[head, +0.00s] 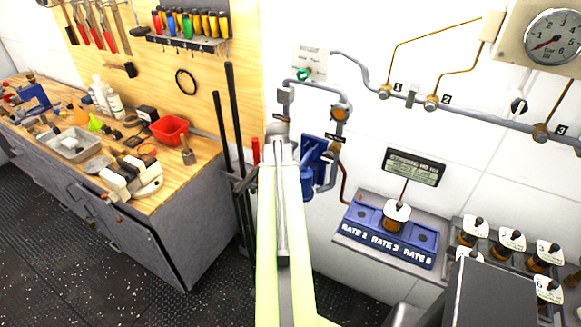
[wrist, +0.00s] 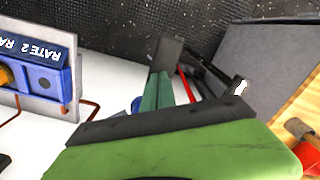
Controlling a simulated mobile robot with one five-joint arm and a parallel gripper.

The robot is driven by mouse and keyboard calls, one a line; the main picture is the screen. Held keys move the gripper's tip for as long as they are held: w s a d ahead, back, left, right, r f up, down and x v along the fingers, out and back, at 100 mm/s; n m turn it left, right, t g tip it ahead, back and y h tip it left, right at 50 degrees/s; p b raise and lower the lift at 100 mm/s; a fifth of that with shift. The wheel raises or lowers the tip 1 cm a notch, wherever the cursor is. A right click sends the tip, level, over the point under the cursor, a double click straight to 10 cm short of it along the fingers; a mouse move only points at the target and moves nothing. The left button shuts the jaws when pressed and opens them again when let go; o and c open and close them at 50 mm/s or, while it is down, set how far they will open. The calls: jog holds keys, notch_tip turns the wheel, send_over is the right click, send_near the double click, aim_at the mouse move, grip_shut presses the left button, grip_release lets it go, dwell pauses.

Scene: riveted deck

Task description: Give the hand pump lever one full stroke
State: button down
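The blue hand pump (head: 312,160) is on the white wall, partly hidden behind my arm. A bit of blue beside my gripper in the wrist view (wrist: 137,104) looks like part of it. A red upright grip (head: 255,150) shows just left of my arm, and a red rod (wrist: 187,85) shows in the wrist view. I cannot tell whether either is the pump lever. My gripper (wrist: 160,85) extends past its green body toward the deck side of the wrist view. Its tips are dark and overlap the background, so opening and contact are unclear. In the head view my arm hides the area below the pump.
A wooden-topped workbench (head: 190,165) with tools and a red bin (head: 168,130) stands left. Dark rods (head: 233,110) lean by its end. A blue rate panel (head: 390,236) and several labelled bottles (head: 512,240) are right. Pipes and a gauge (head: 553,38) are above.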

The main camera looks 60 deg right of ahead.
notch_tip(320, 180, up, 10)
jog(key=p, duration=0.9)
jog(key=shift+r, duration=0.1)
notch_tip(320, 180, up, 5)
jog(key=p, duration=0.5)
